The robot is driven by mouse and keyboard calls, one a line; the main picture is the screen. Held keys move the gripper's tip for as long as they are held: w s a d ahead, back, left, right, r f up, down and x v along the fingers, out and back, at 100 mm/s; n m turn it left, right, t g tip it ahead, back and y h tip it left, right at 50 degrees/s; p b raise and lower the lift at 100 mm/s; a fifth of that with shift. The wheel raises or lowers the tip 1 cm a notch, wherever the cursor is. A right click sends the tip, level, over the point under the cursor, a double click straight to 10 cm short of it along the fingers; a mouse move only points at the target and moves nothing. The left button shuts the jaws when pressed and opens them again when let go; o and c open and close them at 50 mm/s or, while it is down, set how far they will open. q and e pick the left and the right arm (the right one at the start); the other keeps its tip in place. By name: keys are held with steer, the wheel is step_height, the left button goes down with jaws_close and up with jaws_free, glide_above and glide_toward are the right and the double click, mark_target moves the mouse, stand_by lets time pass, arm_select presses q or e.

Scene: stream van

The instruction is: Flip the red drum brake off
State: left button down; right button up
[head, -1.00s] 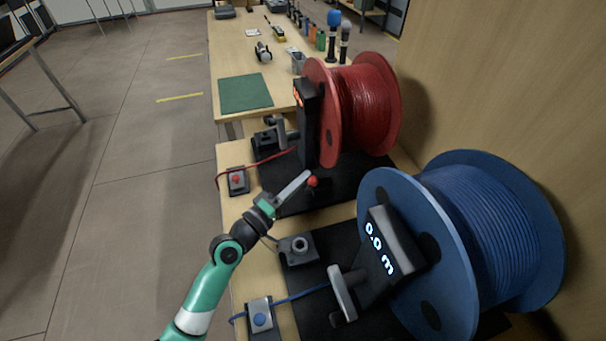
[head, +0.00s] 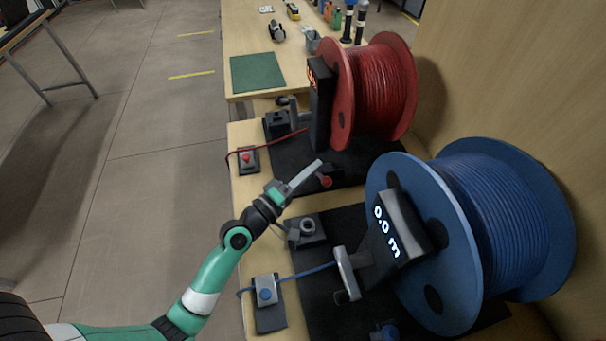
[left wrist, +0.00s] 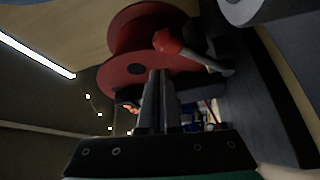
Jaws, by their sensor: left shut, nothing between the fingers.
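The red drum (head: 385,85) stands on its black base at the back right. Its brake lever has a red knob (head: 326,181) at the base's near side. In the left wrist view the red knob (left wrist: 168,41) sits on a grey lever arm slanting down to the right, just past the fingertips, with the red drum (left wrist: 130,75) behind. My left gripper (head: 319,164) is shut and empty, its tips just above and left of the knob in the head view. I cannot tell whether they touch it. My right gripper is not in view.
The blue drum (head: 505,225) stands close on the right, with a 0.0 m display (head: 398,228). A red button box (head: 248,158) and a blue button box (head: 268,300) lie near the bench's left edge. A green mat (head: 257,72) lies farther back.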

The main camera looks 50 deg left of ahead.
arm_select(q)
steer(key=s, duration=0.3)
steer(key=s+d+f+b, duration=0.1)
steer(key=s, duration=0.6)
steer(key=shift+s+d+f+b, duration=0.15)
steer(key=shift+s+f+b, duration=0.1)
steer(key=shift+f+b, duration=0.15)
steer(key=shift+s+d+r, duration=0.1)
steer(key=shift+s, duration=0.3)
